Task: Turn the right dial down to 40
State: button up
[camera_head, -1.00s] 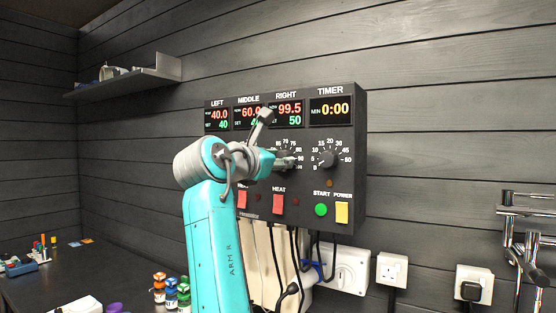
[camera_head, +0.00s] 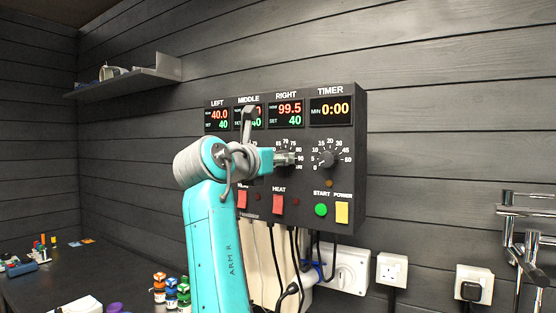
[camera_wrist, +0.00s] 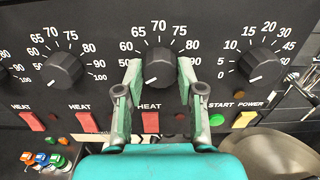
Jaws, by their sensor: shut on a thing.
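The right dial (camera_wrist: 159,66) is a black round knob in the middle of the wrist view, its white pointer mark toward the lower left. My gripper (camera_wrist: 160,74) is shut on it, one finger on each side. In the head view my gripper (camera_head: 288,158) reaches the panel from the left and mostly hides this dial. The RIGHT display (camera_head: 287,113) reads 99.5 in red and SET 40 in green.
The timer dial (camera_head: 327,158) stands close to the right of my gripper. Red heat switches (camera_head: 278,204), a green START button (camera_head: 321,210) and a yellow POWER switch (camera_head: 341,213) sit below. Another dial (camera_wrist: 62,70) is to the left.

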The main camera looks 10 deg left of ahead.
jog(key=shift+f, duration=0.1)
jog(key=o, duration=1.1)
jog(key=shift+o, duration=0.2)
jog(key=v, duration=1.2)
jog(key=shift+a, duration=0.15)
